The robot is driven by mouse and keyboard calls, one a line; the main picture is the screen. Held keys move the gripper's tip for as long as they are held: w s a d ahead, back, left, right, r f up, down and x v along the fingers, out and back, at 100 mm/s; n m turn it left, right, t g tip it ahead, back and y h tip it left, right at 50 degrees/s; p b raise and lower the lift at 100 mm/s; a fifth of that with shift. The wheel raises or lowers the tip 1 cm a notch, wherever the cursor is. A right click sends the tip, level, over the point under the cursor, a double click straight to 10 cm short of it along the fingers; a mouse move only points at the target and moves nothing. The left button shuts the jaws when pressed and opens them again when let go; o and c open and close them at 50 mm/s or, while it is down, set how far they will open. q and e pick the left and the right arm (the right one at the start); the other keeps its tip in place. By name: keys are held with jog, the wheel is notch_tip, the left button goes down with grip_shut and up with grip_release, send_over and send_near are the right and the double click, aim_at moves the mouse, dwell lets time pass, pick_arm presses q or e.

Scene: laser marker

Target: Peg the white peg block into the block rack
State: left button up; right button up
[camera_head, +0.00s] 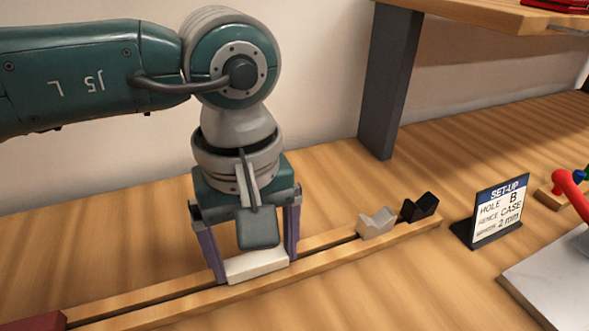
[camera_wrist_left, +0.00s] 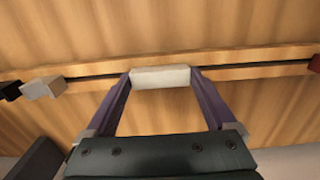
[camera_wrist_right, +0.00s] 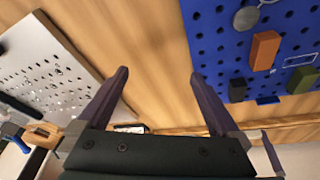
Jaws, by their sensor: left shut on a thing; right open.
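A white block (camera_head: 257,265) is between the fingers of my left gripper (camera_head: 255,268), which is shut on its two ends. It also shows in the left wrist view (camera_wrist_left: 161,77). The block is at a long wooden rack (camera_head: 330,255) with a dark slot along its top. I cannot tell whether it is seated in the slot or just above it. A pale V-notched block (camera_head: 376,222) and a black V-notched block (camera_head: 420,207) stand on the rack to the right. My right gripper (camera_wrist_right: 159,74) is open and empty; it is not in the head view.
A red block (camera_head: 36,322) is at the rack's left end. A set-up sign (camera_head: 497,211) stands right of the rack. The right wrist view shows a blue pegboard (camera_wrist_right: 208,48) with an orange block (camera_wrist_right: 264,50) and a green block (camera_wrist_right: 302,79), and a perforated pale plate (camera_wrist_right: 62,50).

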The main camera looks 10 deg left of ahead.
pick_arm(q)
jog(key=shift+f, duration=0.15)
pick_arm(e)
jog(key=shift+f, duration=0.2)
pick_arm(q)
jog(key=o, duration=1)
pick_arm(e)
jog(key=shift+r, duration=0.1)
